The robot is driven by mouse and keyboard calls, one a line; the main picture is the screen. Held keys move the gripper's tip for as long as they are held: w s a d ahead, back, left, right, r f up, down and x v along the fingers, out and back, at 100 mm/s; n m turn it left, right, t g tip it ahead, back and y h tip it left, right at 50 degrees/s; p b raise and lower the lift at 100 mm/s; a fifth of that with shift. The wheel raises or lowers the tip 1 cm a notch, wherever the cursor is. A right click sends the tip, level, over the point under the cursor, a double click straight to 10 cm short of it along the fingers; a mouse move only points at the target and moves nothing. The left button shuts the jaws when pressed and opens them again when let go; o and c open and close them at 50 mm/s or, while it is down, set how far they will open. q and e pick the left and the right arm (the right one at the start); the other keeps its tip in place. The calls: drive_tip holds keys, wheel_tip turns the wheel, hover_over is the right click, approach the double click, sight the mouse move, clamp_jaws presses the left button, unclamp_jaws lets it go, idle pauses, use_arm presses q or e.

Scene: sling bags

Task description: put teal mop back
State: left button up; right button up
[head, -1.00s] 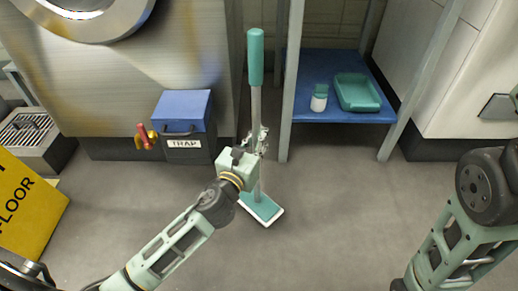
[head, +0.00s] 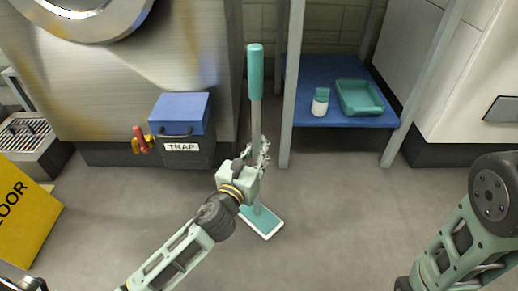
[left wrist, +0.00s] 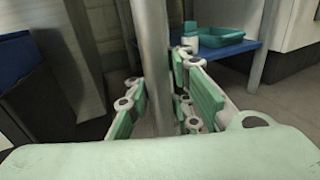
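The teal mop (head: 256,140) stands about upright in the middle of the head view, with a teal grip on top, a grey pole and a flat teal head with a white edge at the bottom. My left gripper (head: 260,153) is around the pole at about mid-height and appears shut on it. In the left wrist view the pole (left wrist: 154,70) runs between the two fingers of the left gripper (left wrist: 158,105). I cannot tell whether the mop head touches the floor. My right gripper is out of view; only part of its arm shows at the right.
A blue-topped TRAP box (head: 181,130) stands left of the mop against the steel machine. A rack with a blue shelf (head: 315,72) holds a teal tray (head: 360,97) and a small bottle (head: 320,102). A yellow floor sign (head: 25,220) is at left. The front floor is clear.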

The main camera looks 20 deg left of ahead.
use_arm(q)
drive_tip(key=o, duration=0.4)
drive_tip(key=shift+r, duration=0.15)
drive_tip(key=shift+s, duration=0.2)
drive_tip(key=shift+s+a+p, duration=0.25)
drive_tip(key=shift+s+p, duration=0.2)
drive_tip(key=shift+s, duration=1.5)
drive_tip(key=shift+s+a+p, duration=0.2)
drive_tip(key=shift+s+p, duration=0.25)
drive_tip(key=shift+s, duration=1.45)
drive_tip(key=shift+s+a+p, duration=0.25)
drive_tip(key=shift+s+p, duration=0.2)
drive_tip(key=shift+s, duration=1.5)
